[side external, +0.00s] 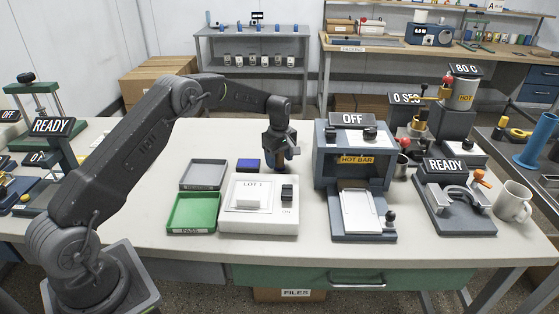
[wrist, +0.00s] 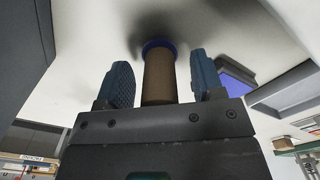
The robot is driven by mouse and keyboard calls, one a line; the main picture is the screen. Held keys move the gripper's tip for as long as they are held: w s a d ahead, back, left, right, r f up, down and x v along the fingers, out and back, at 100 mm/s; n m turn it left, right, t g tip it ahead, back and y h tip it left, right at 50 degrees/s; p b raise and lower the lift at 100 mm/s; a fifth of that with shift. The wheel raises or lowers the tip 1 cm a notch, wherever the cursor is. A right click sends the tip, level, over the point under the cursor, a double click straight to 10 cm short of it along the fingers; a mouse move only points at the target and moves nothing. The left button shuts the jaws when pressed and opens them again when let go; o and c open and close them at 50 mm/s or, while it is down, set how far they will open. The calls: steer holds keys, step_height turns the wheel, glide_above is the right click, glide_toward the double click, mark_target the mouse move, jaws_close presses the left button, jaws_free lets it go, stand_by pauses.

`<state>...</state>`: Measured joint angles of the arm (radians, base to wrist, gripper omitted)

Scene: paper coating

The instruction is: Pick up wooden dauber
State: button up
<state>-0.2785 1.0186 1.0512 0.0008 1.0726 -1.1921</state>
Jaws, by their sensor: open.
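The wooden dauber (wrist: 159,78) shows in the wrist view as a brown cylinder with a blue ring at its far end. It stands between the two blue-grey fingers of my gripper (wrist: 160,68). The fingers are open, with a visible gap on each side of the dauber. In the side view my gripper (side external: 286,155) points down close to the table, behind the white block. The dauber is hard to pick out there, largely hidden by the gripper.
A blue pad (side external: 248,165) and grey tray (side external: 203,174) lie left of my gripper. The green tray (side external: 193,213) and white LOT 1 block (side external: 259,222) are nearer the front. The hot bar press (side external: 323,175) stands close on the right. Bare table lies behind the gripper.

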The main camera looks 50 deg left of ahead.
steer(key=shift+f, duration=0.25)
steer(key=shift+c, duration=0.3)
steer(key=c, duration=0.9)
steer(key=shift+r, duration=0.2)
steer(key=shift+r, duration=0.3)
step_height(320, 180, up, 4)
steer(key=shift+s+a+f, duration=0.1)
steer(key=shift+a+f, duration=0.05)
steer(key=s+a+r, duration=0.4)
steer(key=s+a, duration=0.1)
steer(key=s+a+r, duration=0.2)
steer(key=a, duration=0.1)
steer(key=shift+s+a+r, duration=0.2)
steer(key=shift+s, duration=0.15)
